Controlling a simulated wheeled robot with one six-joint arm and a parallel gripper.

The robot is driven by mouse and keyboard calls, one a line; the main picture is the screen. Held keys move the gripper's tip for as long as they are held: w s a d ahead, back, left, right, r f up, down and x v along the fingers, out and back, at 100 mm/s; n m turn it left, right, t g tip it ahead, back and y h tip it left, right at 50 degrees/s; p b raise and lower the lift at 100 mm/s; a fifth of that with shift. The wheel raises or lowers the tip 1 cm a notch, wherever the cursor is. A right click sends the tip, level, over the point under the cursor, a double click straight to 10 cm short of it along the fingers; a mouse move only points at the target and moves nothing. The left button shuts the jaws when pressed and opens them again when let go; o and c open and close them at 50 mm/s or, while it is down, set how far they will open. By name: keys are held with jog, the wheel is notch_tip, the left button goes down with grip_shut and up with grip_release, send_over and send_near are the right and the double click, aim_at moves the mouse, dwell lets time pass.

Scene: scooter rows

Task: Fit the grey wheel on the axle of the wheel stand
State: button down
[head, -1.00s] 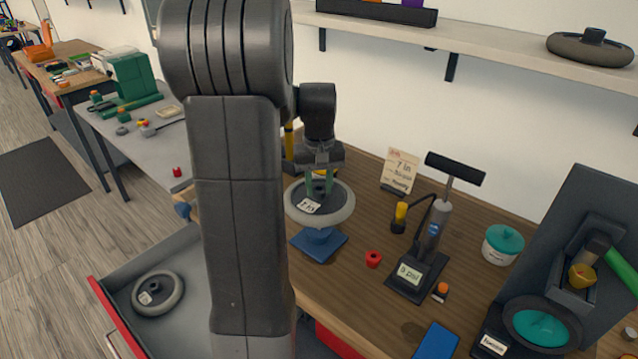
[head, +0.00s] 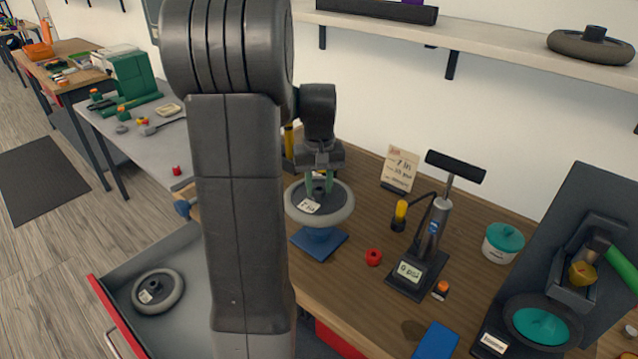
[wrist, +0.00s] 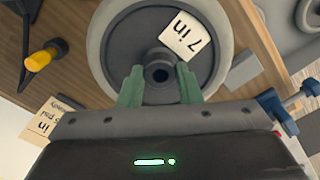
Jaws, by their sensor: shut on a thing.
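The grey wheel (head: 341,214) lies flat over the blue wheel stand (head: 319,247) on the wooden bench. It has a light grey tyre, a dark hub and a label that reads "7 in". My gripper (head: 319,190) points down from above, shut on the wheel's hub. In the wrist view the green fingers (wrist: 158,85) sit on either side of the hub, and the wheel (wrist: 218,20) fills the upper middle. The axle is hidden under the wheel, so I cannot tell how far it is seated.
Another wheel (head: 158,291) lies in the open drawer (head: 205,274). A black machine (head: 590,230) stands at the far right.

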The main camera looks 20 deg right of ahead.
jog(key=shift+f+b, duration=2.45)
jog(key=shift+f, duration=1.35)
jog(key=c, duration=0.9)
grip_release()
jog(key=shift+c, duration=0.2)
notch_tip(320, 180, up, 14)
jog(key=shift+f, duration=0.2)
notch_tip(320, 180, down, 14)
jog(key=shift+r, duration=0.45)
